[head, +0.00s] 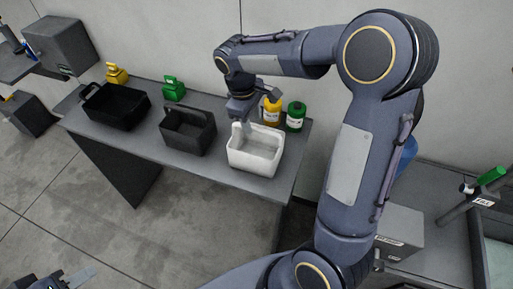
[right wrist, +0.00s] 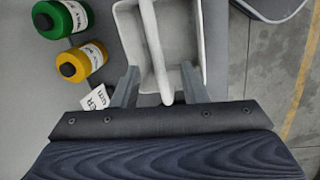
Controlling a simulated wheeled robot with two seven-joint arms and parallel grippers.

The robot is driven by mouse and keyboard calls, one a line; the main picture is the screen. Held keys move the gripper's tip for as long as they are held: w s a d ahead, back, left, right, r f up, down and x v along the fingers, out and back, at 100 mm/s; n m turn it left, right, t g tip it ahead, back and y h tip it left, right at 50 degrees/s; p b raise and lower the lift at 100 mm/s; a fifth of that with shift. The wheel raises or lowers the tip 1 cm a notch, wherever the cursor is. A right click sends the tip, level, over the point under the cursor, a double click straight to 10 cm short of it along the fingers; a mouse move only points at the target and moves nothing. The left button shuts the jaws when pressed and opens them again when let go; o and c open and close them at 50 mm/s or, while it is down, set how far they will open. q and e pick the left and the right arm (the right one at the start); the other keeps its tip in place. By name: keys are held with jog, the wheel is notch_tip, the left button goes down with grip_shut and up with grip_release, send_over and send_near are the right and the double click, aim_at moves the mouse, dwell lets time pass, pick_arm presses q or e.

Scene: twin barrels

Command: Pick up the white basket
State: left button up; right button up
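The white basket (head: 255,152) stands on the dark table, at the right end of a row of baskets. Its handle shows in the right wrist view (right wrist: 153,45), running between the fingers of my right gripper (right wrist: 160,86). These fingers are spread wide, with gaps on both sides of the handle. In the head view my right gripper (head: 240,118) is at the back left part of the basket. My left gripper (head: 72,279) is only partly in view at the bottom left, away from the table; its opening cannot be made out.
A dark grey basket (head: 188,132) and a black basket (head: 117,106) stand to the left on the table (head: 224,173). Yellow (head: 271,112) and green (head: 296,116) bottles stand close behind the white basket. Green (head: 173,89) and yellow (head: 116,74) containers stand along the back edge.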

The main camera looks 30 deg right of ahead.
aim_at(256, 128)
jog(key=f, duration=0.2)
jog(key=d+f, duration=0.1)
jog(key=f, duration=0.3)
jog(key=shift+s+d+f+p, duration=0.15)
jog(key=shift+d+f+p, duration=0.15)
jog(key=shift+p, duration=0.1)
grip_shut()
jog(key=shift+r, duration=0.1)
dwell(0.9)
